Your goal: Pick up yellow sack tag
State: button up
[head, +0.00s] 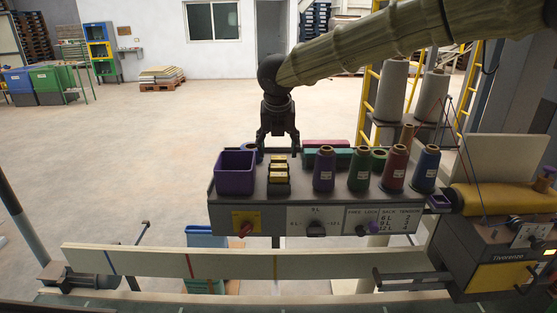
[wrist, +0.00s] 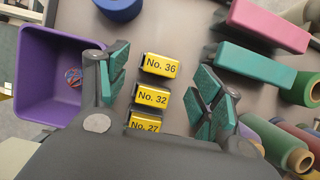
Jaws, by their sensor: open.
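Yellow sack tags with black lettering stand in a row on the grey machine top. In the wrist view they read No. 36 (wrist: 159,65), No. 32 (wrist: 152,100) and No. 27 (wrist: 144,122); the last is partly hidden by my gripper body. In the head view the yellow tags (head: 279,177) show small, with dark parts between them. My gripper (head: 276,145) is above the row, pointing down. In the wrist view my gripper (wrist: 163,72) is open, its green-padded fingers left and right of the tags, with nothing held.
A purple bin (head: 235,178) stands close left of the tags. Thread cones, such as the purple cone (head: 324,170), stand to the right. A teal block (wrist: 243,65) and a pink block (wrist: 268,25) lie behind. A blue spool (wrist: 119,8) is near the far edge.

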jog(key=shift+p+x, duration=0.7)
jog(key=shift+x, duration=1.2)
jog(key=shift+d, duration=0.15)
jog(key=c, duration=0.8)
